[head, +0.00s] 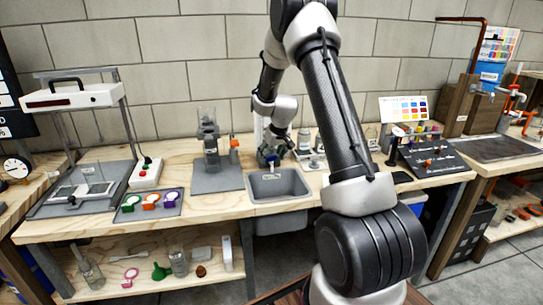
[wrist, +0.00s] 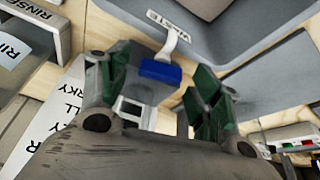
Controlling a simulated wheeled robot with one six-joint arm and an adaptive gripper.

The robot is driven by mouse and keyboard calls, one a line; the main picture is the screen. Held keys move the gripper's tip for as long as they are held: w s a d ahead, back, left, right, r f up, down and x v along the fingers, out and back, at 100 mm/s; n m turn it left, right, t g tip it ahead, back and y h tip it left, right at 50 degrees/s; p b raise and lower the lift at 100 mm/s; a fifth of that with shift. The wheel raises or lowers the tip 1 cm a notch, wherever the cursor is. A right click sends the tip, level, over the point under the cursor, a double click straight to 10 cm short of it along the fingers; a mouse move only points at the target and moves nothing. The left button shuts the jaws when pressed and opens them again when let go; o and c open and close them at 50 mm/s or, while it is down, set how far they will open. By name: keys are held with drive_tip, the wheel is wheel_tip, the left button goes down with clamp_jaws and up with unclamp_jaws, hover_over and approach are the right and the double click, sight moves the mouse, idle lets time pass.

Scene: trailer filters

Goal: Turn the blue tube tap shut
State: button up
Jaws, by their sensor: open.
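A blue tap handle (wrist: 161,71) with a white spout (wrist: 172,42) shows in the wrist view, beside the grey sink labelled WASTE (wrist: 225,25). In the head view the blue handle (head: 273,167) is a small patch at the back edge of the sink (head: 279,186). My gripper (wrist: 158,82) is open, with its green-padded fingers on either side of the blue handle. The handle appears to lie between the fingers, with a gap on each side. Whether any finger touches it cannot be told. The tap's lower body is partly hidden.
A grey stand with a clear vessel (head: 208,140) is left of the sink. White bottles (head: 304,141) stand close on the right. A labelled container (wrist: 15,45) is near my gripper.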

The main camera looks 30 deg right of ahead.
drive_tip(key=shift+c, duration=0.4)
drive_tip(key=c, duration=0.9)
drive_tip(key=shift+c, duration=0.2)
drive_tip(key=shift+m, duration=0.3)
drive_tip(key=shift+m+h, duration=0.6)
drive_tip(key=shift+m, duration=0.7)
drive_tip(key=o, duration=1)
